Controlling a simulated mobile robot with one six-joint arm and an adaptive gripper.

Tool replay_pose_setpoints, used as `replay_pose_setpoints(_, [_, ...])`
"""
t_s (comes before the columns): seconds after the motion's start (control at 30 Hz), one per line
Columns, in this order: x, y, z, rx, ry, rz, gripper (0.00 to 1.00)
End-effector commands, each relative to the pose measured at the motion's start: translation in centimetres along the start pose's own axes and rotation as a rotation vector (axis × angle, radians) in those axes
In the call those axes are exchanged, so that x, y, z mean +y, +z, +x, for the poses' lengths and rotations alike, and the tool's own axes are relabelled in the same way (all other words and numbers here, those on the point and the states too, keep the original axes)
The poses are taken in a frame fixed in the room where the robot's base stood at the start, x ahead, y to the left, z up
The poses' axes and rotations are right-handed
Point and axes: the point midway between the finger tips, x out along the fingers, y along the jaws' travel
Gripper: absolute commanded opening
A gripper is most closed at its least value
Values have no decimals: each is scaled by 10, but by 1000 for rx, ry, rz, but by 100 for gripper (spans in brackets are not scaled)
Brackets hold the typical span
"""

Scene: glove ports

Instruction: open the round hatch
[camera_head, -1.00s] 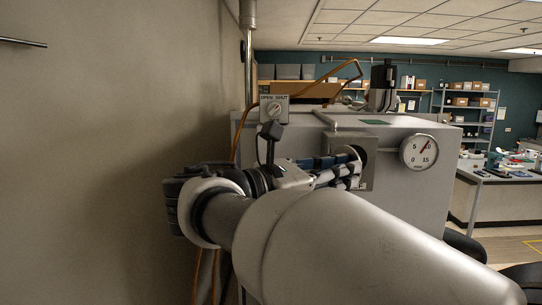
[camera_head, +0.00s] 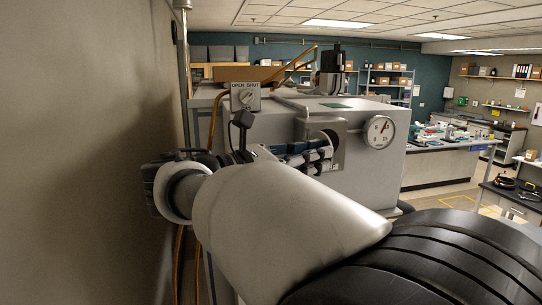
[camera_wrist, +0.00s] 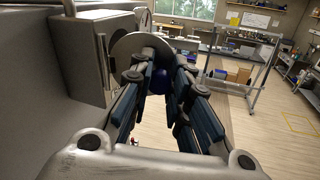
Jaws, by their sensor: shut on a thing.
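The round hatch (camera_wrist: 125,46) shows in the wrist view as a grey disc that stands out from the square port frame (camera_wrist: 104,58) on the cabinet's side. In the head view the square port plate (camera_head: 337,158) is on the cabinet front, with a round opening partly behind my fingers. My gripper also shows in the head view (camera_head: 318,153), at the port.
A round dial gauge (camera_head: 378,132) is right of the port. An OPEN/SHUT switch box (camera_head: 245,97) is above left. A bare wall (camera_head: 80,150) runs close along the left. Open floor (camera_wrist: 240,140) lies right of my gripper in the wrist view.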

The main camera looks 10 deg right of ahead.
Motion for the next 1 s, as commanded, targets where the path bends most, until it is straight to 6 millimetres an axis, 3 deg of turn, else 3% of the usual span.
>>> replay_pose_setpoints(0.37, [0,1,0,-1,-1,1,39])
replay_pose_setpoints(0.7, [0,0,-2,-1,0,0,39])
replay_pose_setpoints(0.87, [1,0,-22,1,3,0,39])
replay_pose_setpoints(1.0, [1,0,-52,0,5,0,39])
